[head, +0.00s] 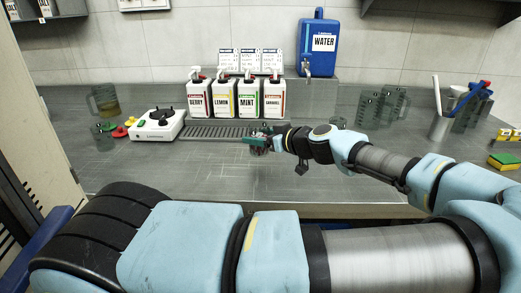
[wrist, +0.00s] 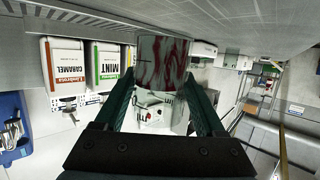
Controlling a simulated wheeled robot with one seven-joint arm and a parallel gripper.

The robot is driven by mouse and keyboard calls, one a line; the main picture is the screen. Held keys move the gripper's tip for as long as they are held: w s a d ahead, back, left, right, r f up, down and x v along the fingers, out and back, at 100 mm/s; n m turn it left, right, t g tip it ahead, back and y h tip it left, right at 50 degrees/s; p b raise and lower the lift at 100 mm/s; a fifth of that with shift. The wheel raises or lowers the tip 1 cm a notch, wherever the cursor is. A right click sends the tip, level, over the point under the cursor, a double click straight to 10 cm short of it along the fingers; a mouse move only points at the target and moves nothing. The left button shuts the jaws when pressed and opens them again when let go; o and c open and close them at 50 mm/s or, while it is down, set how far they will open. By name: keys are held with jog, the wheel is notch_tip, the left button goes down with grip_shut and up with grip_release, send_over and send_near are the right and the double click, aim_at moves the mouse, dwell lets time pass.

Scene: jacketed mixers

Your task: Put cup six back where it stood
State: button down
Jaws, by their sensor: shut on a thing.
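My gripper (head: 258,141) is over the middle of the counter, in front of the syrup bottles. In the wrist view my gripper (wrist: 163,95) has a finger on each side of a cup (wrist: 163,63) and is shut on it. The cup has dark red streaks, and its number cannot be read. In the head view the cup is small and mostly hidden by the gripper. Grey see-through cups (head: 390,104) stand in a group at the right of the counter. Single cups stand at the left (head: 105,99), one holding yellowish liquid.
Syrup bottles (head: 223,98) with pumps stand behind a drip grate (head: 215,132). A white mixer base (head: 157,126) is left, beside red, green and yellow lids (head: 120,131). A blue water jug (head: 318,45) is behind. A sponge (head: 504,161) lies right. The front counter is clear.

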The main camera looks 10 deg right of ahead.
aim_at(266, 150)
jog(key=shift+f+p, duration=0.3)
jog(key=shift+f, duration=1.65)
jog(key=shift+f, duration=0.15)
grip_release()
jog(key=shift+r, duration=0.2)
jog(key=shift+s+d, duration=0.15)
jog(key=shift+s, duration=0.1)
jog(key=b+v, duration=0.3)
jog(key=v, duration=0.8)
jog(key=shift+r, duration=0.2)
